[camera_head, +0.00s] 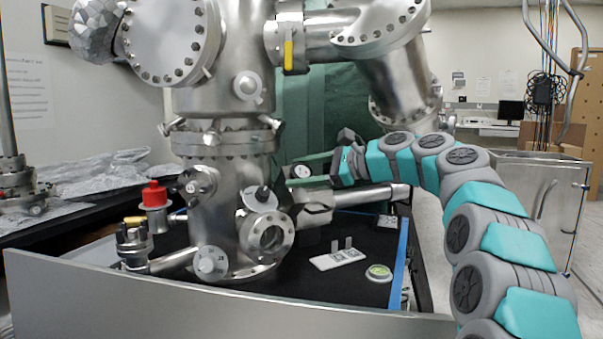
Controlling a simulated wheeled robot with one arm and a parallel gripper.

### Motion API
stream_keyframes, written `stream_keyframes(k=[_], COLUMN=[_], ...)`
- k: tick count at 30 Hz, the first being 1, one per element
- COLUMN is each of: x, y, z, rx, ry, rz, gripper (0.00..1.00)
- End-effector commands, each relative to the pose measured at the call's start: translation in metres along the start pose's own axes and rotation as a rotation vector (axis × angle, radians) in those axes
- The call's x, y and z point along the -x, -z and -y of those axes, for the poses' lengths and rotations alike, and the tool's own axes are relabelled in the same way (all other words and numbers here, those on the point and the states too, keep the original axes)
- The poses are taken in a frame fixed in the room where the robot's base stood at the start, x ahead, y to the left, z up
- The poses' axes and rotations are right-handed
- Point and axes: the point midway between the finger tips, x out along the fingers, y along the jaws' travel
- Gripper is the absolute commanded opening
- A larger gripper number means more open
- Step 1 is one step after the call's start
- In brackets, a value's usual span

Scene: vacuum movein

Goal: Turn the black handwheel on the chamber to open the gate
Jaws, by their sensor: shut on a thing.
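The steel chamber (228,200) stands upright left of the middle. My arm reaches in from the right, and my gripper (300,172) points left, close to the chamber's right side. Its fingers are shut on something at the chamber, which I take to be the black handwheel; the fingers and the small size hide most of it. A small pale round face (302,171) shows between the fingers. I cannot see whether the gate is open.
A steel block (312,207) with a rod lies just below my gripper. A white plate (338,260) and a small round green-topped thing (379,273) lie on the black table (320,285). A red-capped part (154,195) stands at the left. Pipes (385,30) hang above the arm.

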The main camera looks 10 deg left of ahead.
Motion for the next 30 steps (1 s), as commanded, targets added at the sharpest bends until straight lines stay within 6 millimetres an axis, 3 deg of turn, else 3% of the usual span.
stream_keyframes(k=[2, 3, 10, 22, 30], x=[-0.001, -0.001, -0.001, 0.006, 0.044], y=[0.001, 0.001, 0.0, 0.0, -0.001], z=[-0.001, -0.001, -0.001, 0.0, 0.001], rx=[-0.002, -0.002, -0.001, 0.0, 0.0], ry=[-0.004, -0.004, -0.002, 0.0, 0.005], rz=[0.0, 0.0, 0.0, 0.0, 0.0], gripper=[0.11, 0.7, 0.96, 0.96, 0.96])
